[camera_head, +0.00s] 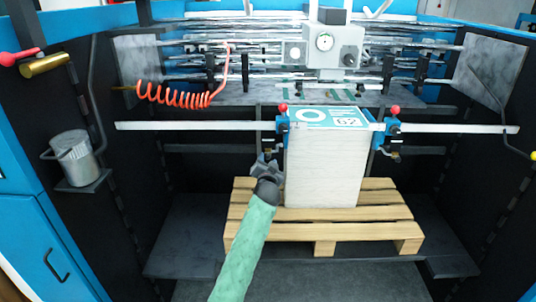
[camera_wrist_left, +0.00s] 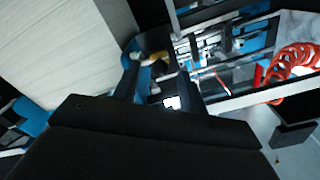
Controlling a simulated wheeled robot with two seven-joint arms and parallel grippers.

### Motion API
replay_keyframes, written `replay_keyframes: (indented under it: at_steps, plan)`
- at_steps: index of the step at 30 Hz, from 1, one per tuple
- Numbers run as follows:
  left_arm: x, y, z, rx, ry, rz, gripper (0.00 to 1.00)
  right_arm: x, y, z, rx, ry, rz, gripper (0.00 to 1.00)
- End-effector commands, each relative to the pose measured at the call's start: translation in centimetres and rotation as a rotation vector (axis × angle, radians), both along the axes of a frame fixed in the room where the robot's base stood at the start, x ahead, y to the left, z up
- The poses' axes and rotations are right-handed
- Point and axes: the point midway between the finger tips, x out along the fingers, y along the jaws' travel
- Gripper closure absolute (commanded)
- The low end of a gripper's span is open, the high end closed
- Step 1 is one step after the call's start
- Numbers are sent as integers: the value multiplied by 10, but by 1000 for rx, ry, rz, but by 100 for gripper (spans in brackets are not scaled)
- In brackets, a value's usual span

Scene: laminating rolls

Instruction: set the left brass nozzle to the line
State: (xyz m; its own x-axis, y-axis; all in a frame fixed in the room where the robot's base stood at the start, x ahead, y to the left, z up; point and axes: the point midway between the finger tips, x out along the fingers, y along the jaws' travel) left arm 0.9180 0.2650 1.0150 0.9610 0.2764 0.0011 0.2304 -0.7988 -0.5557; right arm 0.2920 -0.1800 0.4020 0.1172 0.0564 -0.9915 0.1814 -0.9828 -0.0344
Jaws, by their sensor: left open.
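A blue clamp block (camera_head: 282,128) with a red knob sits on the pale rail at the left side of the stack. The left brass nozzle is mostly hidden behind my gripper in the head view; a small yellowish piece (camera_wrist_left: 158,57), likely the nozzle, shows beside blue parts in the left wrist view. My left gripper (camera_head: 265,163) is open, just below the left block, with its fingers (camera_wrist_left: 158,78) pointing toward that piece. I cannot tell whether they touch it. I cannot make out the line. My right gripper is not in view.
A tall white stack (camera_head: 322,172) stands on a wooden pallet (camera_head: 325,228) right of my gripper. The pale rail (camera_head: 190,125) runs across above. A matching right block (camera_head: 392,128) carries a red knob. An orange coiled hose (camera_head: 180,97) hangs at upper left, a metal can (camera_head: 75,158) at far left.

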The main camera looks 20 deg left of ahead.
Motion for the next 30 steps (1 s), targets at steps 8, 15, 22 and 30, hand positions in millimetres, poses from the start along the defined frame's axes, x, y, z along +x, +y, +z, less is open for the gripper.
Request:
replay_keyframes:
  at_steps: [8, 15, 22, 30]
  plan:
    - [36, 11, 2, 2, 1, 1, 58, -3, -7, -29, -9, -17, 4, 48]
    - [47, 14, 0, -1, 1, 0, 58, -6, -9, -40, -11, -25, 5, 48]
    - [48, 14, -1, -1, 1, 0, 58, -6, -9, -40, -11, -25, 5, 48]
    - [47, 14, -1, 0, 1, 0, 100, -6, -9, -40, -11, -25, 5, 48]
